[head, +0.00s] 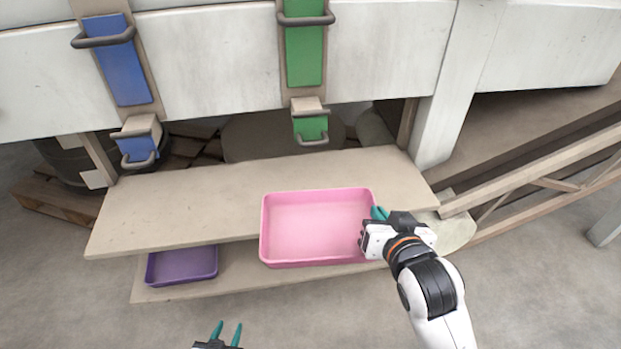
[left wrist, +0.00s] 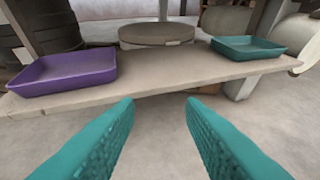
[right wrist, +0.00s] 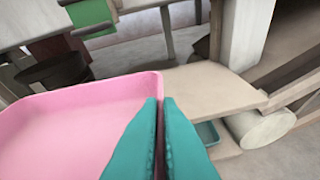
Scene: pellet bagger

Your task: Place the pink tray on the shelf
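The pink tray (head: 318,225) is at the right part of the upper shelf (head: 180,200), over its front edge in the head view. Whether it rests on the shelf or hangs just above it I cannot tell. My right gripper (head: 379,214) is at the tray's right side. In the right wrist view its teal fingers (right wrist: 163,125) are closed on the right wall of the pink tray (right wrist: 80,130). My left gripper (head: 226,334) is in front of the shelves, away from the tray. In the left wrist view its fingers (left wrist: 160,125) are apart with nothing between them.
A purple tray (head: 182,265) sits on the left of the lower shelf (head: 200,288). A teal tray (left wrist: 247,48) stands on the lower shelf's right. Blue (head: 124,75) and green (head: 304,55) handled panels are above the shelves. The upper shelf's left part is clear.

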